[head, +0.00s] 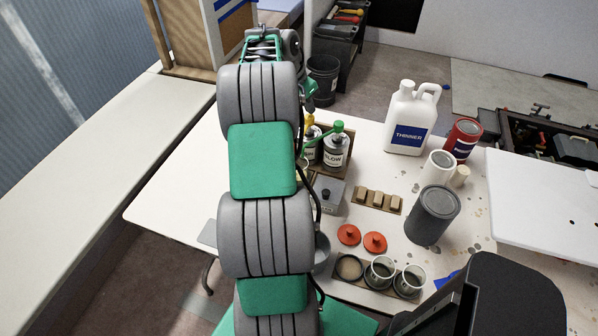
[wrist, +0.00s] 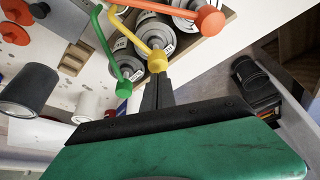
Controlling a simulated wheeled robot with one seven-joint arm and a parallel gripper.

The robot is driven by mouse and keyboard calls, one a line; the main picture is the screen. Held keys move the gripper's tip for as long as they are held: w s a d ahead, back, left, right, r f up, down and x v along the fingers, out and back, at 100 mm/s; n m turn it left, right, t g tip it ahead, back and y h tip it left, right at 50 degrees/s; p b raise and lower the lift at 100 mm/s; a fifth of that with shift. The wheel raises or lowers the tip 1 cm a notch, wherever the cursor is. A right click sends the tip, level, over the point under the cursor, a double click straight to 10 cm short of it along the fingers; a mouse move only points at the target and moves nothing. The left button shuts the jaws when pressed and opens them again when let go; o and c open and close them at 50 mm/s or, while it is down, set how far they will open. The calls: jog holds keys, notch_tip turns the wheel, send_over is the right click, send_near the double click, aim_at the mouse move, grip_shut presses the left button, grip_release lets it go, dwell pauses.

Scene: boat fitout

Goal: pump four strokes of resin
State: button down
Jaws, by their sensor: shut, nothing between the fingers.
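Three pump bottles stand together in a wooden holder (wrist: 213,38). The wrist view shows their pump heads: orange (wrist: 210,20), yellow (wrist: 157,62) and green (wrist: 123,88), each with a long spout. In the head view, the green-headed bottle (head: 336,152) is labelled SLOW and the yellow head (head: 308,120) shows beside it; the orange pump is hidden behind my arm. My gripper (wrist: 156,84) is shut and empty, its fingertips right at the yellow head in the wrist view. I cannot tell whether they touch it. The fingers are hidden in the head view.
A THINNER jug (head: 407,120), a red can (head: 463,138) and a grey can (head: 432,214) stand right of the pumps. Several cups (head: 381,272) and orange lids (head: 349,234) sit nearer. A grey box (head: 328,194) is close to the bottles. The table's left part is clear.

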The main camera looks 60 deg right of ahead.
aim_at(309, 117)
jog(key=shift+f, duration=0.15)
jog(key=shift+f+b, duration=1.45)
jog(key=shift+f, duration=0.4)
jog(key=shift+r+p, duration=1.3)
jog(key=shift+r, duration=0.7)
jog(key=shift+r+p, duration=1.15)
jog(key=shift+r, duration=0.45)
jog(key=shift+f, duration=0.1)
